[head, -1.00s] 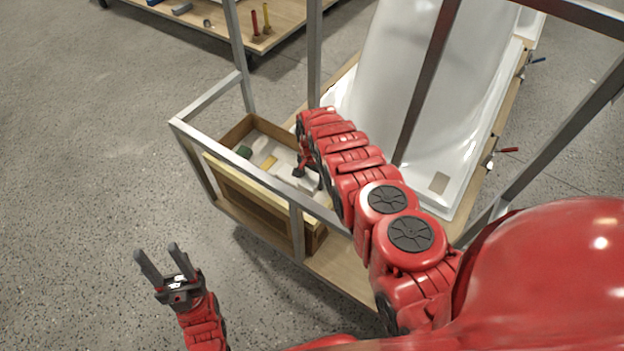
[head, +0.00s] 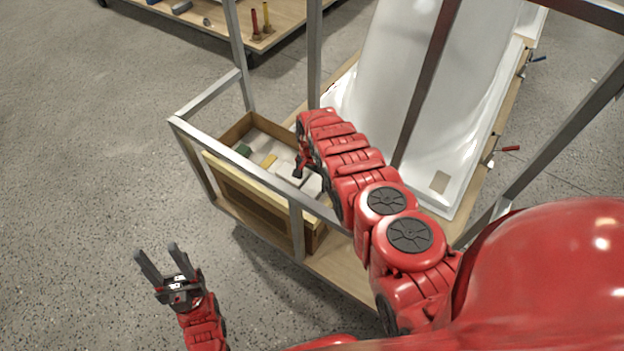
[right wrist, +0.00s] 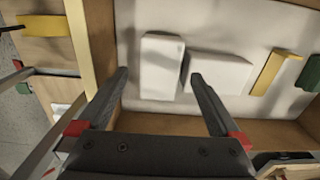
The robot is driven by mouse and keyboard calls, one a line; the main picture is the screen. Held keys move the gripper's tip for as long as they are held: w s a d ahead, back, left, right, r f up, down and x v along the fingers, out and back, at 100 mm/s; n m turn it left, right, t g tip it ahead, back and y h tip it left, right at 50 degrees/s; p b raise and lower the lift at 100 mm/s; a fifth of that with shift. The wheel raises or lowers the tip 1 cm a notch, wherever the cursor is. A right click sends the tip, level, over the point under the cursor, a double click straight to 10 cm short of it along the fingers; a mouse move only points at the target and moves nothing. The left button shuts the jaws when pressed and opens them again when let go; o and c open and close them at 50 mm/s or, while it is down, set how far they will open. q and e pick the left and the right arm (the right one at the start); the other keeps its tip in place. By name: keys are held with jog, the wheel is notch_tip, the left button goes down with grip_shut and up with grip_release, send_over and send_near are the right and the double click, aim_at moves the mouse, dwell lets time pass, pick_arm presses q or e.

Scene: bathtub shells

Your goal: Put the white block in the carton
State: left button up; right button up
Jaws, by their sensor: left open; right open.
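Two white blocks lie side by side on the pale floor of an open brown box (head: 236,132). In the right wrist view, the narrower white block (right wrist: 162,66) is at left and the wider one (right wrist: 218,72) at right. My right gripper (right wrist: 158,76) is open above this box. Its fingertips appear on either side of the narrower block, the right one over the gap between the blocks. I cannot tell whether they touch it. In the head view my right arm hides part of the box. My left gripper (head: 155,249) is open and empty over the floor. I cannot tell which box is the carton.
A yellow piece (right wrist: 266,72) and a green piece (right wrist: 312,72) lie beside the white blocks. Grey frame posts (head: 297,232) stand around the box. A large white tub shell (head: 440,110) is to the right. The floor at left is clear.

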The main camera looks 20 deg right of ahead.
aim_at(312, 188)
jog(key=shift+r+p, duration=0.5)
jog(key=shift+r, duration=0.25)
notch_tip(312, 188, up, 12)
jog(key=shift+f+p, duration=0.2)
jog(key=shift+p, duration=0.25)
